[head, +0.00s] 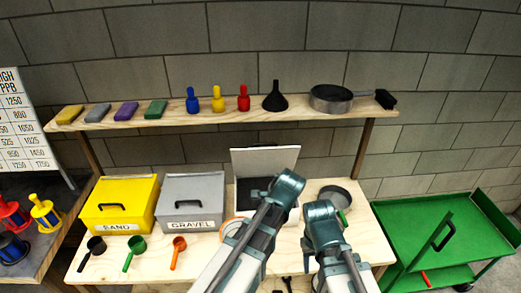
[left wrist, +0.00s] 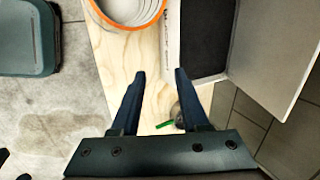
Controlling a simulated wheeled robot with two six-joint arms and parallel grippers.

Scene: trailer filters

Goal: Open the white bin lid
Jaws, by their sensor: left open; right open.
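The white bin (head: 288,215) stands on the wooden bench, right of the gravel bin, partly hidden behind my left arm. Its white lid (head: 265,161) is raised and stands up at the back, and dark contents show inside. In the left wrist view the bin (left wrist: 173,45) is at the upper right, with its lid (left wrist: 285,45) swung away from the opening. My left gripper (left wrist: 160,73) is open and empty, beside the bin and not touching the lid. My right gripper (head: 322,212) is over the bench right of the bin; its fingertips are hard to make out.
A yellow sand bin (head: 120,203) and a grey gravel bin (head: 192,200) stand to the left. An orange-rimmed round container (left wrist: 135,12) is close to my left gripper. A dark round pan (head: 335,194) lies right of the bin. A shelf (head: 210,115) with several items runs above.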

